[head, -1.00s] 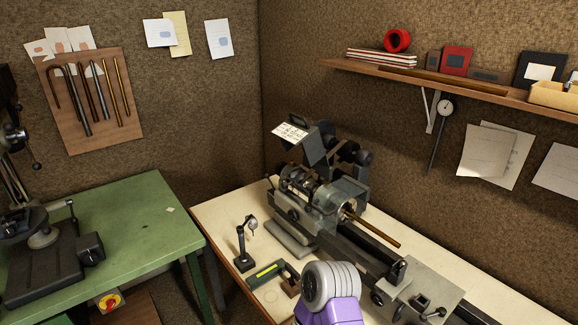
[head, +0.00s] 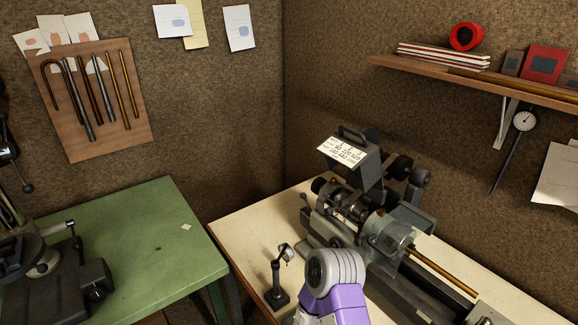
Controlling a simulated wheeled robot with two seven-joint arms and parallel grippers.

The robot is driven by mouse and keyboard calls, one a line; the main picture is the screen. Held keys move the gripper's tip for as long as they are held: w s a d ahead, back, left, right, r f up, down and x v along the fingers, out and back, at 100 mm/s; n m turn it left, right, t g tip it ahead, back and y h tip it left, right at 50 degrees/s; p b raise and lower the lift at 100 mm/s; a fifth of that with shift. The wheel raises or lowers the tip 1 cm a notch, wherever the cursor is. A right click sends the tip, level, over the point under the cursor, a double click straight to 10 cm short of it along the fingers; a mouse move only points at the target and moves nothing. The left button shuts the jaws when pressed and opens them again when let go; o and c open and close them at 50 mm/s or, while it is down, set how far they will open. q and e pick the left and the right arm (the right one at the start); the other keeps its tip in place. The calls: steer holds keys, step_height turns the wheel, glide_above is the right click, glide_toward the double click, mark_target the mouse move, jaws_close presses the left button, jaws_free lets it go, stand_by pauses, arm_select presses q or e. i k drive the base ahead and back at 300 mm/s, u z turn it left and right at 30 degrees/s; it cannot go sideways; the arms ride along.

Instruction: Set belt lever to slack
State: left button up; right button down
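The small metal lathe (head: 375,232) stands on the cream-topped bench at the centre right. Its headstock, with pulleys (head: 345,205) showing under a raised dark cover (head: 362,172), is at the left end. A thin lever with a dark knob (head: 304,198) sticks up at the headstock's left end; I cannot tell for sure whether it is the belt lever, or its setting. One of my arms, purple and grey, rises from the bottom centre and hides part of the lathe's front. No fingertips of either gripper show.
A white speed chart (head: 342,151) faces me above the headstock. A brass rod (head: 443,270) sticks out to the right from the chuck. A dial indicator stand (head: 278,280) is left of my arm. The green bench (head: 150,240) stands left, across a gap.

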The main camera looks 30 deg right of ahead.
mark_target(302, 195)
steer(key=i, duration=0.85)
